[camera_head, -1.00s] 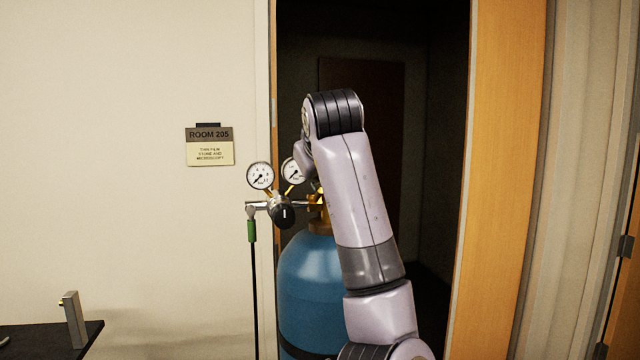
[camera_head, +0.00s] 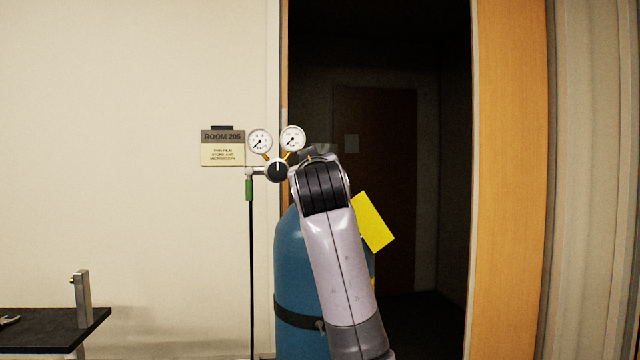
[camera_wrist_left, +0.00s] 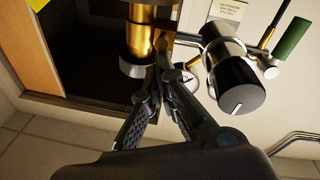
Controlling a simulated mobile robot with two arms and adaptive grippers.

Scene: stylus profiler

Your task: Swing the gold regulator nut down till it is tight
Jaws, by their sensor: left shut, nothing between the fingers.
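The regulator has two round gauges, the left one (camera_head: 260,140) and the right one (camera_head: 292,138), and a black knob (camera_head: 277,170). In the left wrist view the black knob (camera_wrist_left: 238,85) is close, at the right. A gold fitting, seemingly the regulator nut (camera_wrist_left: 163,42), sits between the brass valve body (camera_wrist_left: 141,35) and the regulator. My left gripper (camera_wrist_left: 161,75) is shut and empty, its tips just below this fitting; whether they touch it I cannot tell. In the head view my arm hides the nut and the gripper. My right gripper is not in view.
A blue gas cylinder (camera_head: 296,270) with a black strap stands at the dark doorway. A yellow tag (camera_head: 373,222) shows beside my arm. A green-ended hose (camera_head: 249,190) hangs left of the cylinder. A dark table (camera_head: 45,325) is at the lower left.

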